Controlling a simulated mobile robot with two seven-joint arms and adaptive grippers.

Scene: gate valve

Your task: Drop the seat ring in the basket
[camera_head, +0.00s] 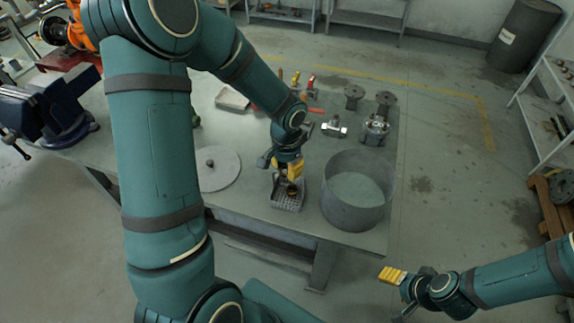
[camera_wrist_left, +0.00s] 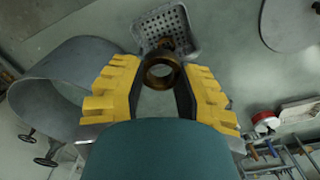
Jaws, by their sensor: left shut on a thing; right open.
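The seat ring, a brownish brass ring (camera_wrist_left: 160,70), is held between the yellow fingers of my left gripper (camera_wrist_left: 158,88). In the head view my left gripper (camera_head: 289,174) is over the basket, a small grey perforated tray (camera_head: 288,201) near the table's front edge. The basket also shows in the left wrist view (camera_wrist_left: 182,22), beyond the ring. A small brownish item (camera_wrist_left: 167,43) shows inside it, partly hidden by the ring. The exact height of the ring above the basket is hard to tell. My right gripper (camera_head: 392,275) is open and empty, off the table at lower right.
A large open grey cylinder (camera_head: 345,205) stands right of the basket. A round grey lid (camera_head: 222,172) with a knob lies left of it. Valve parts (camera_head: 376,129), tools and a shallow tray (camera_head: 232,99) lie further back. A blue vise (camera_head: 50,105) is at the left.

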